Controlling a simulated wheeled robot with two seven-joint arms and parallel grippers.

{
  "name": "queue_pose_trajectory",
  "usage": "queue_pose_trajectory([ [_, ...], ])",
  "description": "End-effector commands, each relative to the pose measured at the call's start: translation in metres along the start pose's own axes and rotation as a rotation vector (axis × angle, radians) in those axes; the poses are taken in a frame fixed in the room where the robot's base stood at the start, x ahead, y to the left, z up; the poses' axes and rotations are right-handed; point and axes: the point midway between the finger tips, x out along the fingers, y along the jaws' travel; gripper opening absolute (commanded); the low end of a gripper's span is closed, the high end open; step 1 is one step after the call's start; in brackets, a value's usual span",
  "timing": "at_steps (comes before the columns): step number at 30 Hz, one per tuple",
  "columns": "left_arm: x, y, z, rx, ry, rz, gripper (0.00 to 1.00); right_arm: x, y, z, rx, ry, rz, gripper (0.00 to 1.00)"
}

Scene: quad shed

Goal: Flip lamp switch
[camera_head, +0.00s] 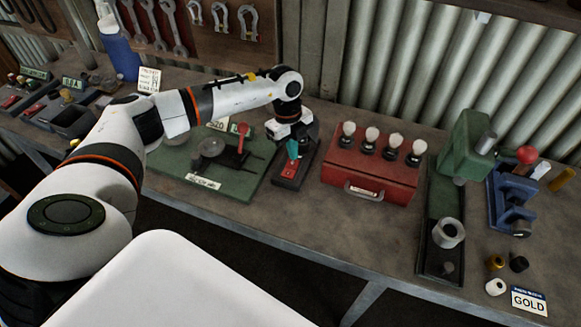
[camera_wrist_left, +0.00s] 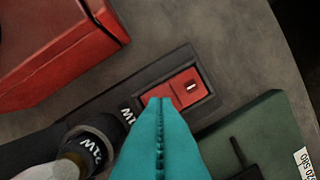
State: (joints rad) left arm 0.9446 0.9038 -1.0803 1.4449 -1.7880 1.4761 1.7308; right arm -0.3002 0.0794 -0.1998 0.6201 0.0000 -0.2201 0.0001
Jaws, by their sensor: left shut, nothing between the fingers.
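The lamp switch is a red rocker (camera_head: 289,171) set in a dark base on the bench, between a green board and a red box. In the left wrist view the red rocker (camera_wrist_left: 188,88) shows a small white mark. My left gripper (camera_head: 292,152) points down over the base; its teal fingers (camera_wrist_left: 159,101) are shut and empty. The fingertips overlap the near edge of the rocker in the wrist view; I cannot tell whether they touch it. A bulb in a black socket (camera_wrist_left: 92,140) shows beside the fingers in the wrist view. My right gripper is not in view.
The red box (camera_head: 368,180) with several bulbs stands close on the right of the switch. The green board (camera_head: 225,180) with a red-handled lever lies close on the left. A green press (camera_head: 465,147) and a blue vise (camera_head: 508,190) stand further right.

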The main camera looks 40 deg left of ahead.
Motion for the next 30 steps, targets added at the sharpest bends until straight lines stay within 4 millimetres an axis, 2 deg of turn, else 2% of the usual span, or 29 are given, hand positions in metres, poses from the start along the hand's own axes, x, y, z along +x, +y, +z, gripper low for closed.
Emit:
queue_pose_trajectory([
  [30,0.011,0.000,-0.002,0.000,0.000,0.000,0.00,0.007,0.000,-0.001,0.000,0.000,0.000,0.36],
])
